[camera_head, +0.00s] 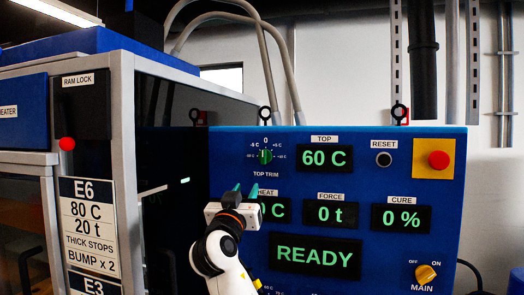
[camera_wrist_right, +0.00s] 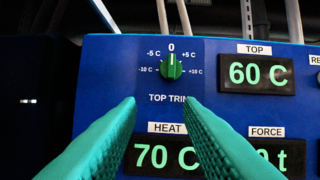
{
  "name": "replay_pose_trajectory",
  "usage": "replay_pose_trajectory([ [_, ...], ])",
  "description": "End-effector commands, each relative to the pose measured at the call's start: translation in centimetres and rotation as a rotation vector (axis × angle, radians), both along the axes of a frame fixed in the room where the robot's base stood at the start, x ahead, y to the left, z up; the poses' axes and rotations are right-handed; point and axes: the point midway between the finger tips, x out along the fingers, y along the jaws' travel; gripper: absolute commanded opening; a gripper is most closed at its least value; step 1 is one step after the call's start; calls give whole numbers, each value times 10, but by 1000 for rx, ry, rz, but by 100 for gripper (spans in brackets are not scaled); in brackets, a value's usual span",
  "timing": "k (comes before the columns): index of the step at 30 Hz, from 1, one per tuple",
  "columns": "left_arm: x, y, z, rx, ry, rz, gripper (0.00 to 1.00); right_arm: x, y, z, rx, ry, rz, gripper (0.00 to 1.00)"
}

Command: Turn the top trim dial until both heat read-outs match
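The top trim dial (camera_head: 265,157) is a small green knob on the upper left of the blue control panel, its pointer up at 0. It also shows in the right wrist view (camera_wrist_right: 171,66), above the "TOP TRIM" label. The TOP read-out (camera_head: 324,158) shows 60 C. The HEAT read-out (camera_wrist_right: 164,157) shows 70 C; in the head view my right gripper partly covers it. My right gripper (camera_head: 245,190), with teal fingers, is just below the dial, apart from it. Its fingers are open and empty in the right wrist view (camera_wrist_right: 162,104). My left gripper is not in view.
The panel (camera_head: 390,262) also has a FORCE read-out at 0 t, a CURE read-out at 0%, a READY display (camera_head: 314,256), a RESET button (camera_head: 384,159), a red button (camera_head: 438,159) and a yellow MAIN switch (camera_head: 426,273). A metal-framed cabinet (camera_head: 125,170) stands left.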

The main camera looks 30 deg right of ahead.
Motion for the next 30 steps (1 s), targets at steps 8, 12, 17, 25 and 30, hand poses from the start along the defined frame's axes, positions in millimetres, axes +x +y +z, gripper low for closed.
replay_pose_trajectory([
  [8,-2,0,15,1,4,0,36,-4,-14,48,-12,-79,-33,33],
  [12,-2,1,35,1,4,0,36,12,-33,61,-13,-76,-34,33],
  [17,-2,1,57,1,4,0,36,32,-56,73,-12,-75,-33,33],
  [25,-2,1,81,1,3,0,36,55,-82,84,-10,-78,-31,33],
  [30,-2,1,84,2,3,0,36,60,-87,83,-10,-78,-29,33],
])
